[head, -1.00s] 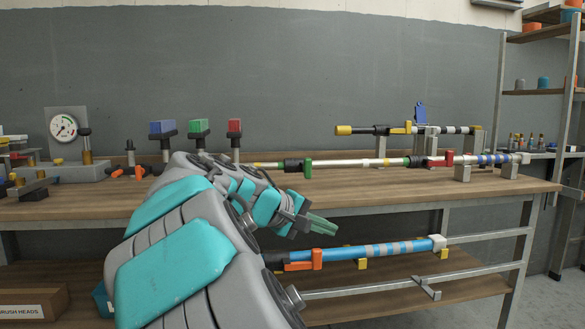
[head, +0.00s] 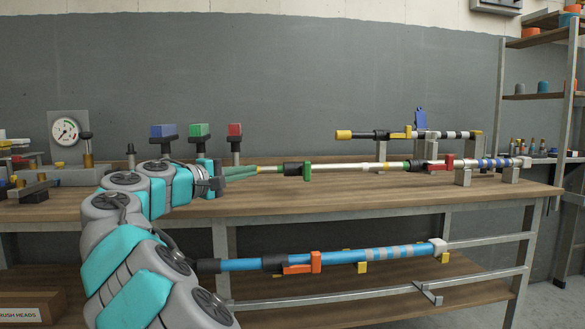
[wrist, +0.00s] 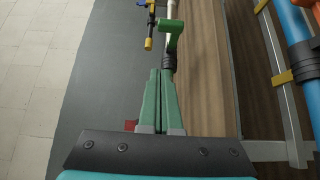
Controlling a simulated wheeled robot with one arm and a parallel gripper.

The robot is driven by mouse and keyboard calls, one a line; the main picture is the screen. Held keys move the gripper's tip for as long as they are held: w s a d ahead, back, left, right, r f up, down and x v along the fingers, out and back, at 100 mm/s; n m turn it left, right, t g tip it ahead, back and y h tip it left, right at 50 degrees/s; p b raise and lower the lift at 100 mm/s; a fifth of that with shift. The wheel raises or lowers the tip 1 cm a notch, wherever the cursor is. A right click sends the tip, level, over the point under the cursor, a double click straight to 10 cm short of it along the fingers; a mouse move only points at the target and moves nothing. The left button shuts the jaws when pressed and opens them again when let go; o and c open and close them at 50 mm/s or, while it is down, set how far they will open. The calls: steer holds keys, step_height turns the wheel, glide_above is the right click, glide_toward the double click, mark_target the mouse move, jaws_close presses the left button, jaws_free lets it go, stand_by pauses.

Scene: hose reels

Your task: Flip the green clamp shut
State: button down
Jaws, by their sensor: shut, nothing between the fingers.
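The green clamp (head: 307,171) sits on a white pole (head: 345,167) above the workbench, just right of a black collar (head: 292,169). In the wrist view the green clamp (wrist: 172,38) is ahead of my fingertips, with part of it sticking out to the side of the pole. I cannot tell how far its lever is open. My gripper (head: 257,170) is shut and empty, its green fingers pointing right along the pole toward the clamp. In the wrist view my gripper (wrist: 160,72) ends close to the black collar, short of the clamp. Whether it touches the collar is unclear.
A red clamp (head: 445,163) sits farther right on the same pole. Behind is another pole with a yellow end (head: 344,134). Blue, green and red blocks (head: 199,130) stand on posts behind my arm. A blue pole (head: 340,257) with an orange clamp (head: 300,264) lies lower in front.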

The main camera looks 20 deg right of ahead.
mark_target(305, 169)
steer(key=s+d+x, duration=0.1)
steer(key=s+x, duration=0.1)
steer(key=x, duration=1.1)
steer(key=shift+s, duration=0.4)
steer(key=shift+d, duration=0.1)
steer(key=shift+s+d, duration=0.1)
